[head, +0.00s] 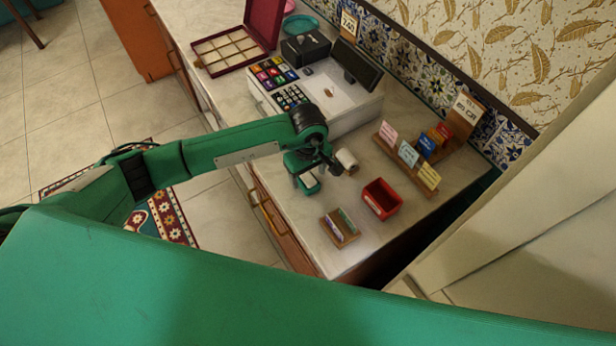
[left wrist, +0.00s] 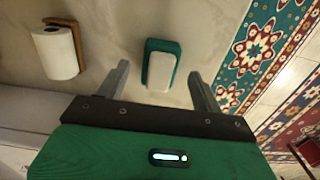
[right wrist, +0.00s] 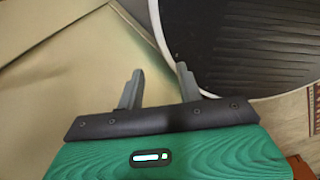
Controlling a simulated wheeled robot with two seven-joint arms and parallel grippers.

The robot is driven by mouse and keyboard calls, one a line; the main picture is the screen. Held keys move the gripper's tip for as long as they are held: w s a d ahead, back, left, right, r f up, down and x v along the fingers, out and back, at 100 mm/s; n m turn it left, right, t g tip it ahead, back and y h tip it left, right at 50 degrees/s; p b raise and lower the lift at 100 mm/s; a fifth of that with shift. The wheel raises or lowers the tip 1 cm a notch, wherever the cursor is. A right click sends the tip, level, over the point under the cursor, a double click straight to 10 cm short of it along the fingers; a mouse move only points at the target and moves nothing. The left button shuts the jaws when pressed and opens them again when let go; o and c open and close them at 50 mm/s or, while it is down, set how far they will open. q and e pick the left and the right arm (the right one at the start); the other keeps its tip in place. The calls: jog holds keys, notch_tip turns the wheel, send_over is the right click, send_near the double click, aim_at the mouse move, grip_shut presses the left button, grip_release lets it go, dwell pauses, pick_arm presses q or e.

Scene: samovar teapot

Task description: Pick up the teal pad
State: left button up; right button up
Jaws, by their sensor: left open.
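The teal pad (head: 309,184) lies on the counter near its front edge, partly covered by my left gripper in the head view. In the left wrist view the teal pad (left wrist: 152,45) has a teal border and a pale white block on top. My left gripper (left wrist: 159,72) is open, with one finger on each side of the pad in that view; I see no contact. In the head view, my left gripper (head: 304,169) hangs over the pad. My right gripper (right wrist: 160,70) shows only in its wrist view, open and empty.
A white roll on a wooden holder (head: 346,160) stands close to the right of my left gripper. A red bin (head: 382,198), a small wooden card holder (head: 340,228) and a cash register (head: 335,92) are nearby. A round dark item (right wrist: 240,45) is near my right gripper.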

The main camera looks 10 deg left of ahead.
aim_at(308, 177)
pick_arm(q)
jog(key=shift+f, duration=1.1)
jog(key=c, duration=1.2)
jog(key=shift+o, duration=0.2)
jog(key=shift+r, duration=0.1)
notch_tip(308, 177, up, 20)
jog(key=b, duration=0.5)
jog(key=shift+b, duration=0.3)
